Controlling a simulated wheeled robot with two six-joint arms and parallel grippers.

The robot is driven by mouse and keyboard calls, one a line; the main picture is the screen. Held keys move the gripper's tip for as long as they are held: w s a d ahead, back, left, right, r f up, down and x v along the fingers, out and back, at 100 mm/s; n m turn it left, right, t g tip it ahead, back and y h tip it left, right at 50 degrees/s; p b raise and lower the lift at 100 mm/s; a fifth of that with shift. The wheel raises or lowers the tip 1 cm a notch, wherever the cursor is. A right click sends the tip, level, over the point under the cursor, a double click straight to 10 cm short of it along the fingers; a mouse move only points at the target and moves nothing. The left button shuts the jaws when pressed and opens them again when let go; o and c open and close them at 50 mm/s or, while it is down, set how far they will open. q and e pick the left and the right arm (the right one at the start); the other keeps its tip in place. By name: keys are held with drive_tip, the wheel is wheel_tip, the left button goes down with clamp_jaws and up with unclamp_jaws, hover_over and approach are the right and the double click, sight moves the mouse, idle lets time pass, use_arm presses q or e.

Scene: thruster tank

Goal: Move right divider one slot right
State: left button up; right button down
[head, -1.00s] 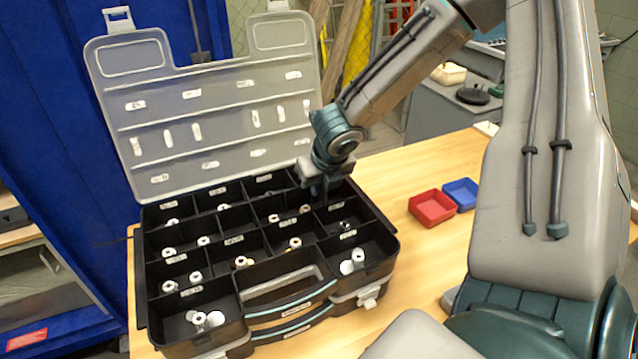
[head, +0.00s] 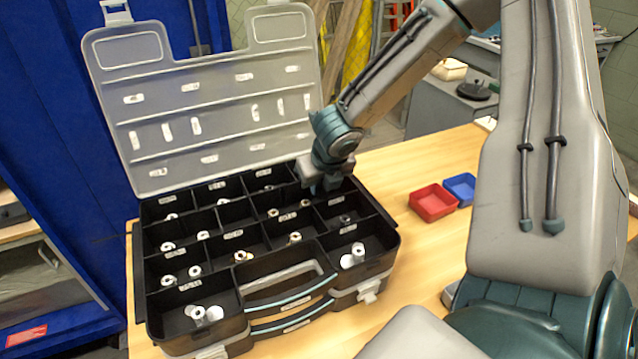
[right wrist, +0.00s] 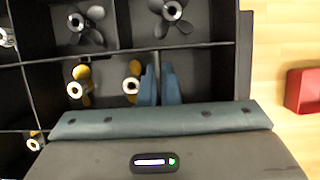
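The open black organizer case (head: 138,270) lies on the wooden table, with its grey translucent lid (head: 225,120) raised behind. Black dividers split it into compartments. My right gripper (head: 328,188) points down into the back right part of the case. In the right wrist view, its two blue fingers (right wrist: 160,88) are close together with the thin right divider (right wrist: 157,62) between them, apparently pinched. The lower part of the divider is hidden by the fingers. My left gripper is out of view.
Small propellers lie in the compartments, including gold ones (right wrist: 80,85) left of the fingers and a grey one (right wrist: 172,12) beyond. A red bin (head: 433,203) and a blue bin (head: 461,189) stand right of the case. Table between is clear.

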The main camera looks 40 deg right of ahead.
drive_tip(key=shift+f, duration=0.2)
idle(0.3)
drive_tip(key=shift+f+b, duration=0.35)
drive_tip(key=shift+f, duration=0.15)
drive_tip(key=shift+f, duration=0.2)
drive_tip(key=shift+f+b, duration=0.3)
drive_tip(key=shift+f, duration=0.05)
drive_tip(key=c, duration=2.1)
unclamp_jaws()
drive_tip(key=o, duration=0.5)
